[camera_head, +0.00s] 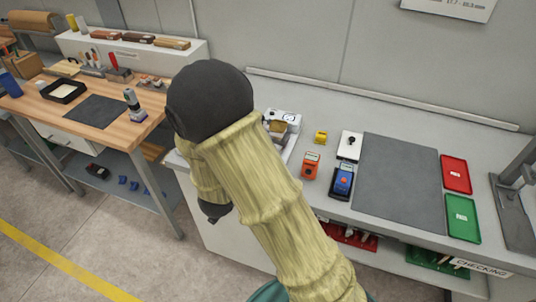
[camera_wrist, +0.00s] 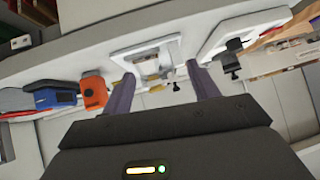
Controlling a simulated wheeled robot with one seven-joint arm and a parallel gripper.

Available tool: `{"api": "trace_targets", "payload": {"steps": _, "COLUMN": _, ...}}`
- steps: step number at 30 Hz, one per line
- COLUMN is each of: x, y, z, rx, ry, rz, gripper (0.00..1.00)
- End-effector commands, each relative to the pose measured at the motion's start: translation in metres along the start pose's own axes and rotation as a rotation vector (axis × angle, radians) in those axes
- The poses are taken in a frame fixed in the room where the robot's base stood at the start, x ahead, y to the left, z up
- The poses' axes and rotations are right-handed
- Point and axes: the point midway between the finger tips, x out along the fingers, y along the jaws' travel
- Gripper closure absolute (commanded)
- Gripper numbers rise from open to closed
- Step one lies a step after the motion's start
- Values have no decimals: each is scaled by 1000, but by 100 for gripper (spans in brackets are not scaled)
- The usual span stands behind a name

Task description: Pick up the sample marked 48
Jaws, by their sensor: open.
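No marking 48 is readable in either view, so I cannot tell which piece is the sample. In the wrist view my gripper (camera_wrist: 160,73) is open, with its two dark fingers apart and nothing clearly held between them. A pale tray (camera_wrist: 120,58) with small brownish pieces lies beyond the fingertips. In the head view a small brown block (camera_head: 278,127) shows beside my arm, by a white device (camera_head: 287,117) on the grey bench. My arm covers much of that area, and the gripper's fingers are hidden there.
An orange meter (camera_head: 310,166), a blue meter (camera_head: 342,181) and a yellow item (camera_head: 320,137) stand on the bench. A grey mat (camera_head: 399,183), a red tray (camera_head: 456,174) and a green tray (camera_head: 463,217) lie to the right. A wooden workbench (camera_head: 119,135) stands left.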

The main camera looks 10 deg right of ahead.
Motion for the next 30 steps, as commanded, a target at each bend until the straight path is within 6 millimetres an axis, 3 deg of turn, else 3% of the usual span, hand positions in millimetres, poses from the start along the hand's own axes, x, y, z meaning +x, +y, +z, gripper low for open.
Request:
{"api": "trace_targets", "payload": {"steps": 9, "x": -14, "y": 6, "z": 10, "rx": -12, "ry": 322, "rz": 182, "gripper": 40}}
{"api": "trace_targets", "payload": {"steps": 20, "x": -13, "y": 7, "z": 9, "rx": -10, "ry": 334, "rz": 189, "gripper": 40}}
{"api": "trace_targets", "payload": {"steps": 30, "x": 29, "y": 17, "z": -8, "rx": -9, "ry": 334, "rz": 194, "gripper": 40}}
